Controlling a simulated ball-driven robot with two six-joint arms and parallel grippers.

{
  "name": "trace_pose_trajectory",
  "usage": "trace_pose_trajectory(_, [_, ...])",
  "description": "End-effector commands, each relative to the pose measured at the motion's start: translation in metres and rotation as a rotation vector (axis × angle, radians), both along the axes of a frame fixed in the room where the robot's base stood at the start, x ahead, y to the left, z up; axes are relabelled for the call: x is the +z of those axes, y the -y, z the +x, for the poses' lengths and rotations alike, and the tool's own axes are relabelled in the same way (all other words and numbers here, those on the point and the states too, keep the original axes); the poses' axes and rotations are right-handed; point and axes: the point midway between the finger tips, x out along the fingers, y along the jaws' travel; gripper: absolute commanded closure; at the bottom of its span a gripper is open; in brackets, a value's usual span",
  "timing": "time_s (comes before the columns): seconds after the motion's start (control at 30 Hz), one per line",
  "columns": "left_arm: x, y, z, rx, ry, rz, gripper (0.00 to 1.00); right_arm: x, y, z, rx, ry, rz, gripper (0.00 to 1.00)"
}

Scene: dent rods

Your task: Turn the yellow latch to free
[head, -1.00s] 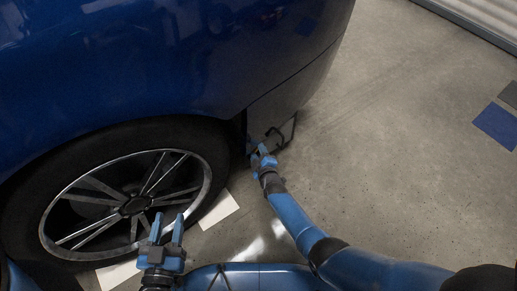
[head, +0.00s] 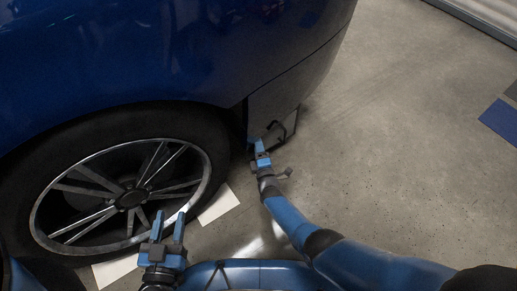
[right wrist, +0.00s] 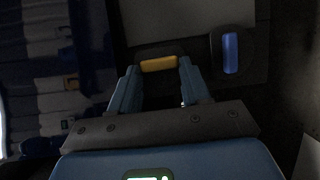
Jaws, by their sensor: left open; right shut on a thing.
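In the right wrist view the yellow latch (right wrist: 158,65) is a short bar lying almost level across the picture, between the fingertips of my right gripper (right wrist: 159,70). The gripper is shut on it. In the head view my right gripper (head: 258,148) reaches the lower bumper behind the wheel; the latch is hidden there. My left gripper (head: 168,217) is open and empty in front of the wheel, its two blue fingers pointing up.
A blue car (head: 180,50) with its wheel (head: 130,198) fills the upper left. A blue fitting in a dark surround (right wrist: 231,53) sits right of the latch. A dark handle (head: 282,130) stands by the bumper panel. Open floor (head: 400,150) lies to the right.

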Motion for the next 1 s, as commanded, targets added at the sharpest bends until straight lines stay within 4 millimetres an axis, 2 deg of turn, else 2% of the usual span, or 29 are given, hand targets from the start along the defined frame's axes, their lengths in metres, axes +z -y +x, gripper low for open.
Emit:
trace_pose_trajectory(0.43, [-0.001, 0.0, 0.0, 0.0, 0.0, 0.0, 0.57, 0.004, -0.0005, 0.0036, -0.002, 0.012, -0.008, 0.84])
trace_pose_trajectory(0.47, [-0.001, 0.0, 0.0, 0.0, 0.0, 0.0, 0.57, 0.004, -0.0004, 0.0036, -0.002, 0.012, -0.008, 0.5])
trace_pose_trajectory(0.6, [-0.0009, 0.0, 0.0, 0.0, 0.0, 0.0, 0.57, 0.0045, -0.0007, 0.0036, -0.002, 0.014, -0.007, 0.29])
trace_pose_trajectory(1.0, [-0.0007, 0.0, 0.0, 0.0, 0.0, 0.0, 0.57, 0.0022, -0.0004, 0.0015, -0.001, 0.009, -0.007, 0.28])
